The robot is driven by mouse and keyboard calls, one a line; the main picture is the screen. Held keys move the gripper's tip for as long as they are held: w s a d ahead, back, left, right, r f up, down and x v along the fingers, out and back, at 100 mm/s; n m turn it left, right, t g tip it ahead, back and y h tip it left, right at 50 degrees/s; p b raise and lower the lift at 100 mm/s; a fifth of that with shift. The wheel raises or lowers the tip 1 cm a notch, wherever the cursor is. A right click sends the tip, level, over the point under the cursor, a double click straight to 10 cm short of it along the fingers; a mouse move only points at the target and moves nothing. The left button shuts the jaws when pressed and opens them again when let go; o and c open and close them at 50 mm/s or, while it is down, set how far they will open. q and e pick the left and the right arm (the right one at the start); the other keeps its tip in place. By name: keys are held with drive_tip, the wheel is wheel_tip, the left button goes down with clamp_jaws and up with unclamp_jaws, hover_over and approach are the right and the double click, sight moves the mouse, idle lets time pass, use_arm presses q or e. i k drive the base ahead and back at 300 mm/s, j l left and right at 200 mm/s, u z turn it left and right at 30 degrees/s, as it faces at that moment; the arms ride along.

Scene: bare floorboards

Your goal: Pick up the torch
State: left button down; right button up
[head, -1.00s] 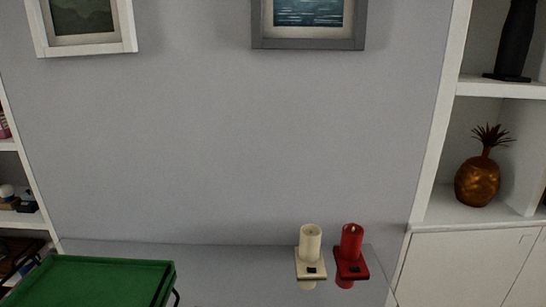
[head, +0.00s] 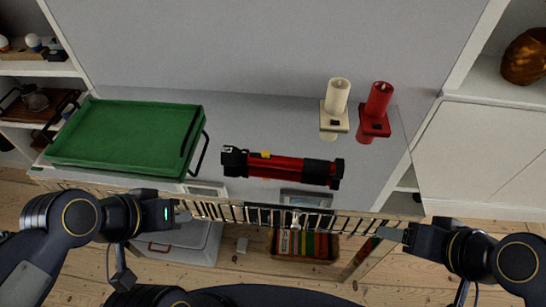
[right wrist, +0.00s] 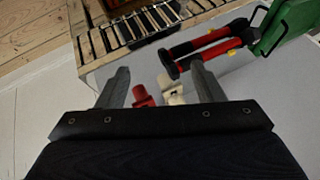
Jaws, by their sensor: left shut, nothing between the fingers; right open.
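The torch (head: 283,167) is red with black ends and a small yellow switch. It lies on its side on the glass-like tabletop, between the green tray and the candles. It also shows in the right wrist view (right wrist: 207,42), beyond my fingers. My left gripper (head: 182,212) is shut and empty at the front edge of the table, left of the torch and below the tray. My right gripper (head: 388,234) is open and empty at the front right, apart from the torch. Its two fingers show in the right wrist view (right wrist: 160,88).
A green tray (head: 197,112) with black handles stands left on the table. A cream candle (head: 338,97) and a red candle (head: 378,100) stand on holders at back right. A slatted metal edge (head: 270,214) runs along the table front. Books (head: 305,245) lie below.

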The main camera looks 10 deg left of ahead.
sight(230, 155)
drive_tip(key=l+u, duration=0.1)
drive_tip(key=u, duration=0.35)
drive_tip(key=l+u, duration=0.1)
drive_tip(key=u, duration=0.3)
drive_tip(key=l+u, duration=0.1)
drive_tip(key=u, duration=0.35)
drive_tip(key=l+u, duration=0.1)
drive_tip(key=u, duration=0.75)
drive_tip(key=k+l+u, duration=0.1)
drive_tip(key=k+l, duration=0.45)
